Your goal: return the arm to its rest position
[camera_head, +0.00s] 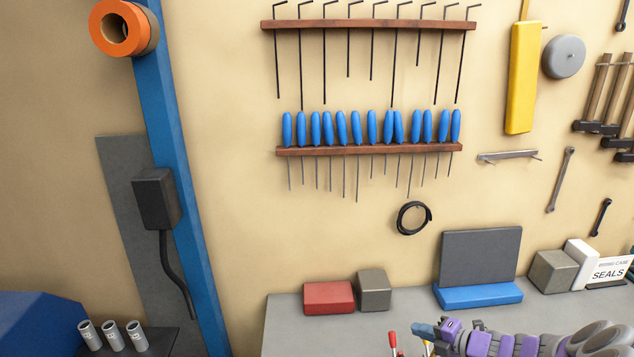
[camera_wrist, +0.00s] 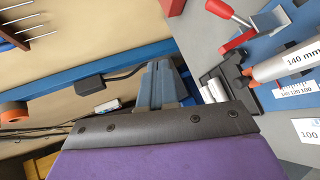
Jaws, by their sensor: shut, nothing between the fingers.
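My arm enters at the lower right of the head view, with purple and grey links. Its gripper (camera_head: 424,331) has blue-grey fingers that point left, low in front of the bench. In the wrist view the fingers of the gripper (camera_wrist: 163,82) are together with nothing between them. The wrist view is turned on its side, and the purple and dark wrist body fills its lower part.
A grey bench (camera_head: 380,320) holds a red block (camera_head: 328,298), a grey block (camera_head: 374,291) and a blue-based stand (camera_head: 478,296). A red-handled clamp (camera_wrist: 228,15) and a 140 mm tube (camera_wrist: 290,62) show in the wrist view. A blue post (camera_head: 180,150) stands left.

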